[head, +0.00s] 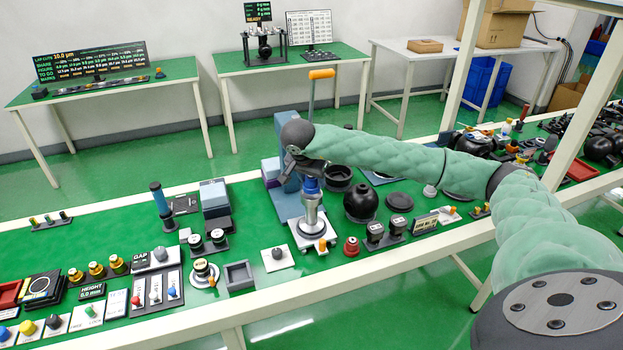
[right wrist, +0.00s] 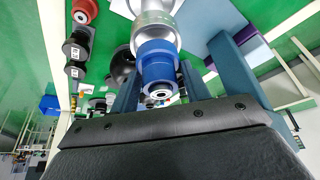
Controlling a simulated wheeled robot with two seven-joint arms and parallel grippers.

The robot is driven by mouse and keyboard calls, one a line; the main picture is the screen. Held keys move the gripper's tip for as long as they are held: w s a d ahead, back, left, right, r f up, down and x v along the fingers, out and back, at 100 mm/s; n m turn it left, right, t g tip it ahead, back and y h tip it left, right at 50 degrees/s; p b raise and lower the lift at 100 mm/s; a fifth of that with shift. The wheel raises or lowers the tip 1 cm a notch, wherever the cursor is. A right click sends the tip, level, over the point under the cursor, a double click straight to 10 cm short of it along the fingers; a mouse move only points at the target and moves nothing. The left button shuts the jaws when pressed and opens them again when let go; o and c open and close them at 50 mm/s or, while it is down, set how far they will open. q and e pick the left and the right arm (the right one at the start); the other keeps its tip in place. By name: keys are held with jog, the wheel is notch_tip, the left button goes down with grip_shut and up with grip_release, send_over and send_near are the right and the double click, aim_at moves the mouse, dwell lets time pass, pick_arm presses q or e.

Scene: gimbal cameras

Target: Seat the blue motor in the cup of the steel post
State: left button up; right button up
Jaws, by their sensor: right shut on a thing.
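The blue motor (head: 311,186) is upright at the top of the steel post (head: 313,212) in the head view. In the right wrist view the blue motor (right wrist: 157,62) lines up with the silver top of the steel post (right wrist: 153,18). Its lower end meets the cup, and the cup's inside is hidden, so I cannot tell how deep it sits. My right gripper (head: 308,172) is shut on the motor from above, with its fingers (right wrist: 158,84) on either side. My left gripper is not in view.
The post stands on a pale base plate (head: 303,237) on the green bench. A blue-grey stand (head: 287,150) rises close behind it. A black sphere (head: 360,202) and a red knob (head: 351,247) are to the right. A small grey tray (head: 239,275) is front left.

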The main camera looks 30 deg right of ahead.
aim_at(309, 179)
jog(key=shift+b, duration=0.35)
dwell(0.7)
jog(key=shift+b, duration=0.65)
dwell(0.9)
jog(key=shift+f+b, duration=1.05)
jog(key=shift+f, duration=0.25)
jog(key=o, duration=1.2)
jog(key=shift+c, duration=0.2)
jog(key=b+v, duration=0.2)
jog(key=v, duration=0.4)
jog(key=shift+a+r, duration=0.1)
jog(key=shift+v, duration=0.85)
